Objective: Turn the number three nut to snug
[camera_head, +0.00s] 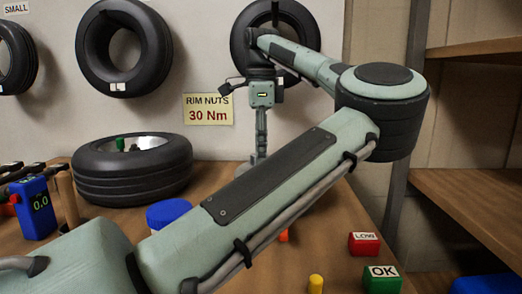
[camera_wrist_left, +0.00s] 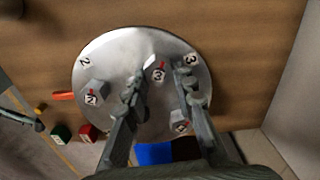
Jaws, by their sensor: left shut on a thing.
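In the left wrist view a silver disc (camera_wrist_left: 110,55) lies on the wooden table and carries several grey nuts. The number three nut (camera_wrist_left: 160,92) has a white label and a red mark on top and sits between the fingers of my left gripper (camera_wrist_left: 162,88). The gripper is shut on it. The number two nut (camera_wrist_left: 93,93) stands to the left, and another marked nut (camera_wrist_left: 180,124) stands lower right, its label hard to read. In the head view my left gripper (camera_head: 260,150) points straight down; my arm hides most of the disc. My right gripper is not seen.
A tyre (camera_head: 130,190) lies at left, beside a blue gauge (camera_head: 40,208) reading 0.0. A red LOW block (camera_head: 364,244), green OK block (camera_head: 382,279) and yellow peg (camera_head: 316,284) stand at the front right. A wall sign (camera_head: 208,109) reads "RIM NUTS 30 Nm".

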